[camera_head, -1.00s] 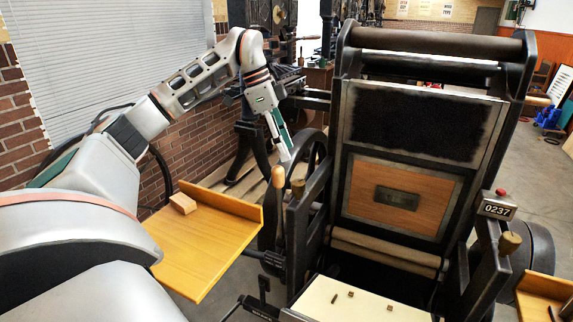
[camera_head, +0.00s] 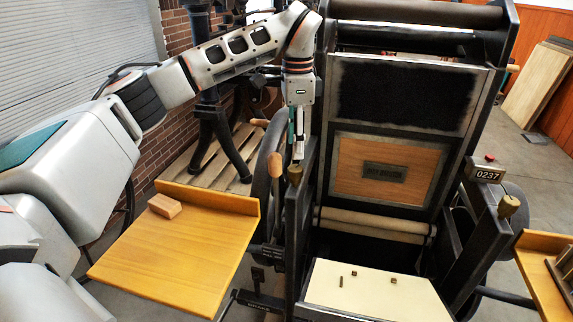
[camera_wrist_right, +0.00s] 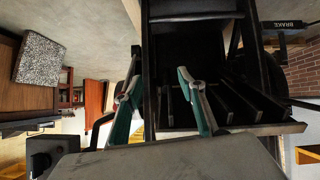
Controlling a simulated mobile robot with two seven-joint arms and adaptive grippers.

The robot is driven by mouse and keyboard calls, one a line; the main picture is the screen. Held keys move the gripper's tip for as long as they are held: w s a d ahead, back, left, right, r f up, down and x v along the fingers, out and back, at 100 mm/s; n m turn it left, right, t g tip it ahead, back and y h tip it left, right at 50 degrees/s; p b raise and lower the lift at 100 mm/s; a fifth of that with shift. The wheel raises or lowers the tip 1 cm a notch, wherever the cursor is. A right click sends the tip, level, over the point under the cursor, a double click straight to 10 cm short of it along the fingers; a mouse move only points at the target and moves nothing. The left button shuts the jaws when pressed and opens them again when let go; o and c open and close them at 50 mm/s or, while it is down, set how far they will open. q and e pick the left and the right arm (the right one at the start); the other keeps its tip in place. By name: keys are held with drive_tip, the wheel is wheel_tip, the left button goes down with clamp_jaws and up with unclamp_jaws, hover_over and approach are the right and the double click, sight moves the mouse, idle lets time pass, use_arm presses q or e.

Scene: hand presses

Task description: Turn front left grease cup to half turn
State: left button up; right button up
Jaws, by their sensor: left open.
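The front left grease cup (camera_head: 294,174) is a small brass-coloured knob on top of the press's left side frame in the head view. A similar brass cup (camera_head: 508,205) sits on the right side frame. My left gripper (camera_head: 297,156) points down just above the left cup, its fingers open. Whether they reach around the cup's top cannot be told at this size. My right gripper (camera_wrist_right: 158,76) shows in the right wrist view with its two green-backed fingers apart and nothing between them. It is out of the head view.
A wooden lever handle (camera_head: 276,170) stands close left of the cup. A wooden feed board (camera_head: 185,255) with a small block (camera_head: 164,206) is at left. A cream board (camera_head: 370,292) holds small pieces in front. The counter marked 0237 (camera_head: 487,175) is at right.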

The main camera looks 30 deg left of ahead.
sight(295, 168)
use_arm(q)
wheel_tip(295, 168, down, 8)
drive_tip(key=shift+r+p, duration=0.25)
drive_tip(key=shift+p, duration=0.15)
drive_tip(key=c, duration=1.1)
